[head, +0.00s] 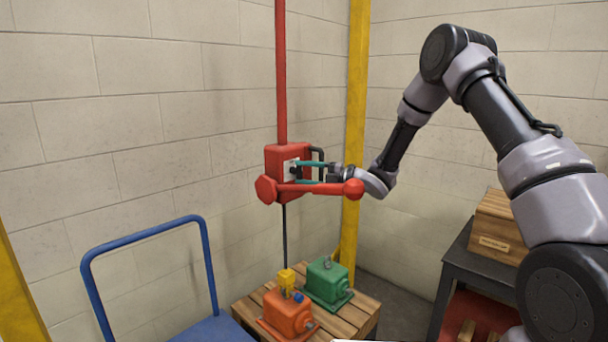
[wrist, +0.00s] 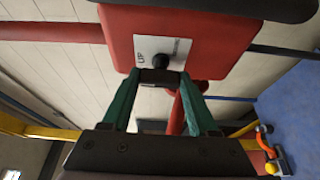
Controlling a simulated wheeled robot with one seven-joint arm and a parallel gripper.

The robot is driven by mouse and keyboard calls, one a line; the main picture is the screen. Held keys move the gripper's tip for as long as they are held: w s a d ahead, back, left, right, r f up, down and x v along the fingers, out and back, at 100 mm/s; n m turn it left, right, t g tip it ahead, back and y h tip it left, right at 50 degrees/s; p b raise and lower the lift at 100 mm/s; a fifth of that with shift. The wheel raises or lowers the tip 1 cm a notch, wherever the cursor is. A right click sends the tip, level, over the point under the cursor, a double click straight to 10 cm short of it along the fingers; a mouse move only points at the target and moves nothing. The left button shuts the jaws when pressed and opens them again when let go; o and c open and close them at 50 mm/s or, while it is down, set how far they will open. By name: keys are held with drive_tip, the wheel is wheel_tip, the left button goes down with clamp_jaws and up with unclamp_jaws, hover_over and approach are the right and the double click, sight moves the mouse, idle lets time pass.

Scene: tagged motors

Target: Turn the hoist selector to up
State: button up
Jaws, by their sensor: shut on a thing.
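The red hoist box (head: 276,158) hangs on a red post in the head view and fills the top of the wrist view (wrist: 120,35). Its pale plate (wrist: 180,50) carries the word UP left of a black round selector knob (wrist: 160,62); a second label on the plate is too small to read. My gripper (wrist: 160,79), with teal fingers, is shut on the black selector handle (wrist: 160,75) in front of the plate. In the head view my gripper (head: 297,172) reaches the box from the right. Which way the selector points I cannot tell.
A red bar with a ball end (head: 325,188) passes in front of my gripper. Below, a wooden pallet (head: 355,312) bears an orange motor (head: 284,315) and a green motor (head: 327,279). A blue cart handle (head: 140,236) stands left, a yellow post (head: 355,110) behind, a dark table (head: 455,262) right.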

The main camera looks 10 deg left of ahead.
drive_tip(key=shift+d+f, duration=0.1)
idle(0.3)
drive_tip(key=o, duration=1.1)
drive_tip(key=v, duration=1)
drive_tip(key=shift+d, duration=0.35)
drive_tip(key=shift+s, duration=0.1)
